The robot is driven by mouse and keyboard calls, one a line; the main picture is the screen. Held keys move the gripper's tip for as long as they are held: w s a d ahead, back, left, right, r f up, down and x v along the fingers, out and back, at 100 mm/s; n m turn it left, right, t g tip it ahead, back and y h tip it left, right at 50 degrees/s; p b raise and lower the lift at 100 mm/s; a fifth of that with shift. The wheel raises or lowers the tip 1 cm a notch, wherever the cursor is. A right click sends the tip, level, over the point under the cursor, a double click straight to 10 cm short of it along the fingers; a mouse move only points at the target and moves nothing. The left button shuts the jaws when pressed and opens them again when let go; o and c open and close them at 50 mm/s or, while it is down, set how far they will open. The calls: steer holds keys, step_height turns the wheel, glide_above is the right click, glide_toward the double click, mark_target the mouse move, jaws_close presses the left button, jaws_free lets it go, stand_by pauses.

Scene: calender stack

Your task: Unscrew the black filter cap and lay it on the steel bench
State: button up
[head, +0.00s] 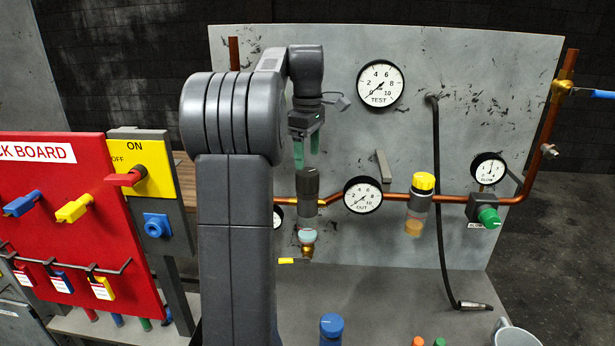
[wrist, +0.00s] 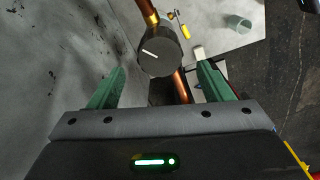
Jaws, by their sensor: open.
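The black filter cap (head: 307,182) is a dark upright cylinder on the copper pipe, above a clear bowl (head: 307,236). In the wrist view the cap (wrist: 158,52) shows its round top with a white line, and the pipe runs past it. My gripper (head: 306,150) points down just above the cap, with its green fingers apart. In the wrist view my gripper (wrist: 160,70) is empty, and the cap lies ahead of the gap between the fingertips. The steel bench (head: 370,290) is the grey surface below the panel.
The OUT gauge (head: 362,195) is close right of the filter. A yellow-topped unit (head: 421,190) and a hanging black hose (head: 440,200) are farther right. A blue-capped bottle (head: 331,328) and a mug (head: 515,334) stand at the front. The bench middle is clear.

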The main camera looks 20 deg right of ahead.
mark_target(307, 172)
steer(key=m, duration=0.6)
steer(key=shift+m, duration=0.3)
steer(key=shift+f+b, duration=1.15)
steer(key=shift+f, duration=2.35)
steer(key=c, duration=0.9)
steer(key=shift+n+p, duration=0.75)
steer(key=shift+n, duration=0.35)
steer(key=shift+r, duration=0.1)
